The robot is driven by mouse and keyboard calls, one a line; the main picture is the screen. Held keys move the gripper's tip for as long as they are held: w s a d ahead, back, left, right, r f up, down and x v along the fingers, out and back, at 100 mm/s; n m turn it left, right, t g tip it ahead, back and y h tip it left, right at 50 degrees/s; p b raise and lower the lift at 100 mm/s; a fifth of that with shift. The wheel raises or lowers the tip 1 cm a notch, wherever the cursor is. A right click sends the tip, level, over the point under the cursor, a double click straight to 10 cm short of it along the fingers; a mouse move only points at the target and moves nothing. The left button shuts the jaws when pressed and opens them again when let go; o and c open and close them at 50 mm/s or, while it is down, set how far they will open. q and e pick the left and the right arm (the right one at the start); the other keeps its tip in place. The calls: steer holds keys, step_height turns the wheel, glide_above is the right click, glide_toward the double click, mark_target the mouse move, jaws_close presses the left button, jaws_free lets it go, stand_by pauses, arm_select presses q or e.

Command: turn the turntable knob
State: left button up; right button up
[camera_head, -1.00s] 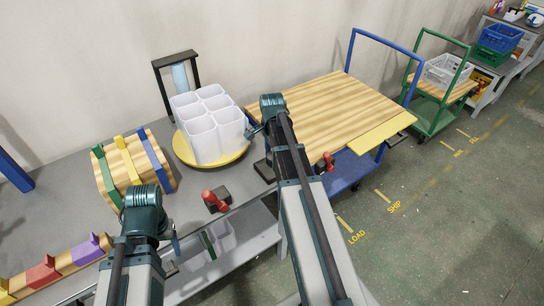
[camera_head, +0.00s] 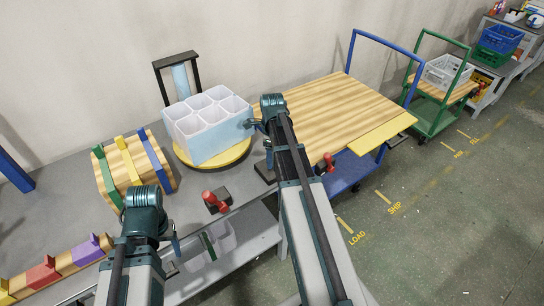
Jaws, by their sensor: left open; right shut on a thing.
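The yellow turntable (camera_head: 238,156) sits on the grey bench and carries a block of several white, open-topped containers (camera_head: 205,118). A pale blue face (camera_head: 215,146) of the block shows toward the front right. My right gripper (camera_head: 250,124) is at the right side of the containers, above the turntable's right edge. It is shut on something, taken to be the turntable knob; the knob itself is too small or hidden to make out. My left gripper (camera_head: 176,247) is open and low at the bench's front edge, away from the turntable.
A red-handled clamp (camera_head: 216,199) stands on the bench in front of the turntable. A strapped wooden stack (camera_head: 135,165) is to the left and a black frame (camera_head: 176,62) behind. A blue cart with a wooden top (camera_head: 325,105) stands to the right. White bins (camera_head: 215,242) sit below the bench.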

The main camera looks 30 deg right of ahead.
stand_by(0.3)
steer(key=o, duration=1.4)
steer(key=shift+r, duration=0.15)
step_height(320, 180, up, 14)
steer(key=p, duration=1.3)
steer(key=shift+f+p, duration=0.2)
steer(key=shift+p, duration=0.2)
